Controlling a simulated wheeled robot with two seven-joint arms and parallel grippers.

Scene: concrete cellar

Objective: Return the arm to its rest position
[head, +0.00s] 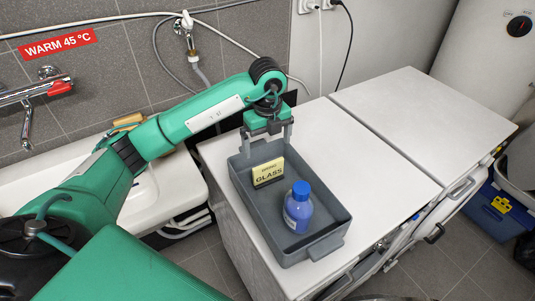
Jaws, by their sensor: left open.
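My left arm comes in from the left and reaches over a white worktop. Its left gripper (267,137) points down with its fingers apart, at the far end of a grey tray (327,249). No object shows between the fingers; their tips are close to the tray's far wall, and I cannot tell whether they touch it. My right gripper is not in view.
A white sink (166,194) lies left of the tray, below a wall tap (40,95). The second white worktop (425,110) is clear. A blue box (497,212) is on the floor at right. A white boiler (492,40) stands at back right. Cables and a hose run along the wall.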

